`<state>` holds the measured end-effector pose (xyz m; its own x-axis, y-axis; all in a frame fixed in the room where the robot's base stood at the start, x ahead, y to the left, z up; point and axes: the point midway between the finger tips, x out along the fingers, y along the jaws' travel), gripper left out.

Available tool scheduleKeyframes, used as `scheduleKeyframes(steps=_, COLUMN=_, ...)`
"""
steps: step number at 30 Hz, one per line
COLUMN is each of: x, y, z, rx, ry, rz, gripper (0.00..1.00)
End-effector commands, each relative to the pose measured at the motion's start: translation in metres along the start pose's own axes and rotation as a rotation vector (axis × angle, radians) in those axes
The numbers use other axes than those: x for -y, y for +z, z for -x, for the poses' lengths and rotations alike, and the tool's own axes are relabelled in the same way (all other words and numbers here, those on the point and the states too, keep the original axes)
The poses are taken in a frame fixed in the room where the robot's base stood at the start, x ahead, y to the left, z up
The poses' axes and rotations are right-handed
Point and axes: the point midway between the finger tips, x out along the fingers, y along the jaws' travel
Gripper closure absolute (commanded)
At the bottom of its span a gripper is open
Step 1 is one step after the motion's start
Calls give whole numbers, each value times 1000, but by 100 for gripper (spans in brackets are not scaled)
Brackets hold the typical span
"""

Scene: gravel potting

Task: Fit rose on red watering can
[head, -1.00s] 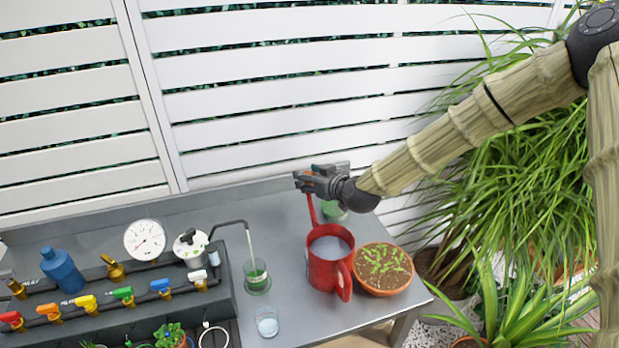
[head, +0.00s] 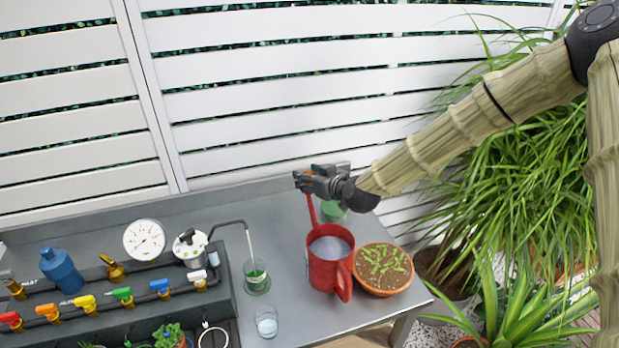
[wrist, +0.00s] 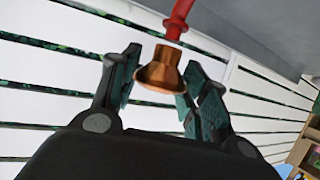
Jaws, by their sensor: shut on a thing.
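The red watering can (head: 322,272) stands on the grey bench, filled with pale liquid, its spout rising toward the back. My gripper (head: 303,182) is at the top of that spout. In the wrist view, the copper-coloured rose (wrist: 158,73) sits between the two fingers of my gripper (wrist: 155,80), which is shut on it. The narrow neck of the rose meets the end of the red spout (wrist: 178,20) or lies just short of it; I cannot tell whether it is seated. In the head view my gripper hides most of the rose.
A terracotta pot of seedlings (head: 383,268) stands right beside the can. A green-tinted glass (head: 333,212) stands behind it. Left are a glass under a thin tube (head: 257,280), a small glass (head: 266,322) and a valve rack (head: 225,300). A white slatted fence (head: 290,105) stands behind.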

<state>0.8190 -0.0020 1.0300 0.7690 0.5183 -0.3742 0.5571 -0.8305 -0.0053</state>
Motion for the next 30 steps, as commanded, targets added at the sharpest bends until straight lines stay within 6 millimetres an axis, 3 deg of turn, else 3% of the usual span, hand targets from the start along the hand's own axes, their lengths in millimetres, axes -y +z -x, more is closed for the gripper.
scheduleKeyframes(steps=30, x=0, y=9, z=-4, rx=0, ry=0, rz=1, gripper=81)
